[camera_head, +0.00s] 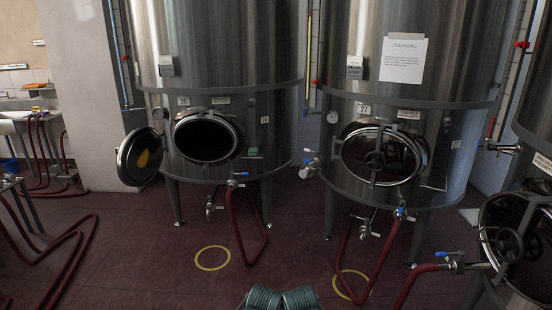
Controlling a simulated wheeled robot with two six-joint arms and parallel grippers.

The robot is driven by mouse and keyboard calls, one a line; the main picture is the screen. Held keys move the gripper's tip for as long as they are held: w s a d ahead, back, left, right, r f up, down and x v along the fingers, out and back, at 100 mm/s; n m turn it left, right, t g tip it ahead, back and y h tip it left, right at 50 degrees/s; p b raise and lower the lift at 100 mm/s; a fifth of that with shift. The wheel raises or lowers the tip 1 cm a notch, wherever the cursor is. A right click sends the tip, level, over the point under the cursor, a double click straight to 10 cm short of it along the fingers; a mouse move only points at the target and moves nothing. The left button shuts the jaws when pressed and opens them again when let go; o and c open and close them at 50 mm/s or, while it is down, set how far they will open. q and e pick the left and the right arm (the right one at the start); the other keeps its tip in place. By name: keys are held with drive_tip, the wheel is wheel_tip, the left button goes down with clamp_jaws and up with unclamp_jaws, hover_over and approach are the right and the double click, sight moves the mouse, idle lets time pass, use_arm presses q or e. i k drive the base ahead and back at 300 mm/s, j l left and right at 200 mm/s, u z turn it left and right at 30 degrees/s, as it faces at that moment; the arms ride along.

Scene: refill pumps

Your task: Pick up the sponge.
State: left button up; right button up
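A small green block (254,153), possibly the sponge, shows at the front of the left tank, just right of its open round hatch. It is too small to tell for certain what it is or what supports it. Neither of my grippers can be made out. Two dark grey-green ribbed parts at the bottom centre edge look like parts of my own arms.
The left tank's hatch door (139,157) stands swung open to the left. The middle tank's hatch (383,155) is shut. Red hoses (236,225) hang from valves to the floor. A sink (25,120) stands far left. The central floor (170,260) is mostly clear.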

sight(253, 152)
drive_tip(key=i, duration=1.8)
drive_tip(key=i+z, duration=0.1)
drive_tip(key=i, duration=0.8)
drive_tip(key=i+j+z, duration=0.1)
drive_tip(key=i, duration=0.75)
drive_tip(key=i+j+z, duration=0.25)
drive_tip(key=i, duration=0.25)
